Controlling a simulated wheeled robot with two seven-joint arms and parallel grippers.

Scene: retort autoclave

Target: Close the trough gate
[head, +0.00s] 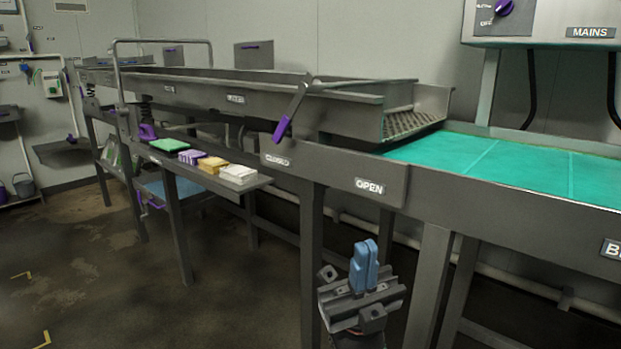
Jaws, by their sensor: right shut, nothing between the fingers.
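The trough (200,90) is a long grey metal channel that ends at a perforated chute at the right. A gate lever with a purple handle (283,128) is on the trough's front side near that end. The lever slants down to the left, its handle tip above the CLOSED label (278,160). The OPEN label (369,186) is lower and to the right on the same plate. My right gripper (365,258), with blue fingers pointing up, is shut and empty. It appears below the OPEN label, apart from the lever. My left gripper is out of view.
A teal belt (500,163) runs right from the chute behind a grey side rail (500,205). A narrow shelf (255,184) with several coloured blocks sits below the trough. Table legs stand beneath. The floor (90,270) at left is open.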

